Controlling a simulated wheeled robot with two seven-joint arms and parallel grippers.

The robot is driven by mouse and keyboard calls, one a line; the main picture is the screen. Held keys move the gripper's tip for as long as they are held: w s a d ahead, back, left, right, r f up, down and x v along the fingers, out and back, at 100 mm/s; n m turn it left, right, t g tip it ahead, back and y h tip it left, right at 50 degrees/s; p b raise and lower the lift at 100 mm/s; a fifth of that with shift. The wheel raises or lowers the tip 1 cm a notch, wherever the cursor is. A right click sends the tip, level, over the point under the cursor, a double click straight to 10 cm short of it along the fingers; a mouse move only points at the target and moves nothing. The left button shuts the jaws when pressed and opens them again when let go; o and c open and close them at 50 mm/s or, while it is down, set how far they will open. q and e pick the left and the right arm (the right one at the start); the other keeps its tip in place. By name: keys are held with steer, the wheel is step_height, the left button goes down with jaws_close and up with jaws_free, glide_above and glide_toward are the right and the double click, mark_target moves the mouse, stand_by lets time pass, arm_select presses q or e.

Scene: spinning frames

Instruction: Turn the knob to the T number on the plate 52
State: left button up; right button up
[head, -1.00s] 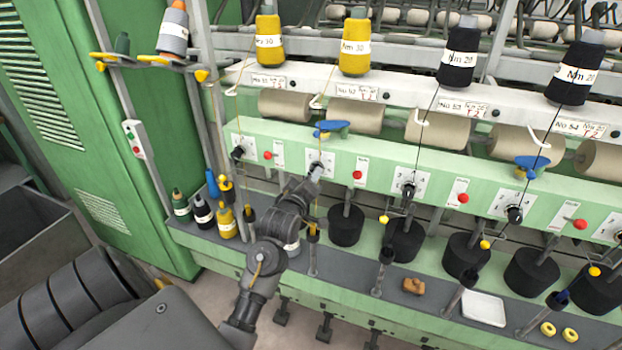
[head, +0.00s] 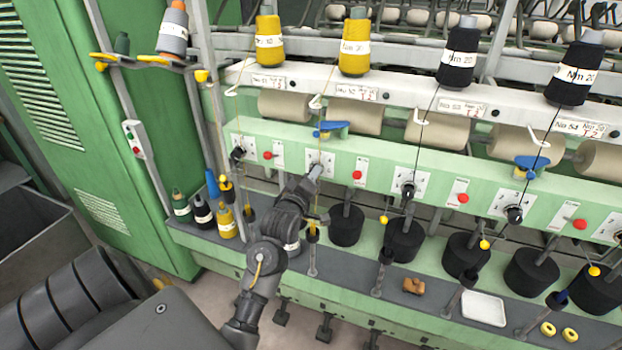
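The plate No 52 (head: 356,92) is on the white rail below the second yellow cone and appears to read T 2. Below it, a white dial panel (head: 327,157) sits on the green beam. My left gripper (head: 315,172) is at this panel and covers the knob, so the knob's setting is hidden. Its fingers are too small and overlapped to show whether they are closed on the knob. Neighbouring black knobs show at the left (head: 238,153) and at the right (head: 408,189). My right gripper is not in view.
Red buttons (head: 357,175) sit between the dial panels. A blue lever (head: 331,128) is just above the panel. Thread guides and black spools (head: 347,226) stand below the beam. Small cones (head: 226,221) stand on the left of the grey shelf, with a white tray (head: 483,308) at right.

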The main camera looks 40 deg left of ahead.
arm_select(q)
steer(key=shift+o, duration=1.4)
steer(key=b+v, duration=0.4)
steer(key=v, duration=0.6)
steer(key=shift+s, duration=0.35)
steer(key=shift+d, duration=0.15)
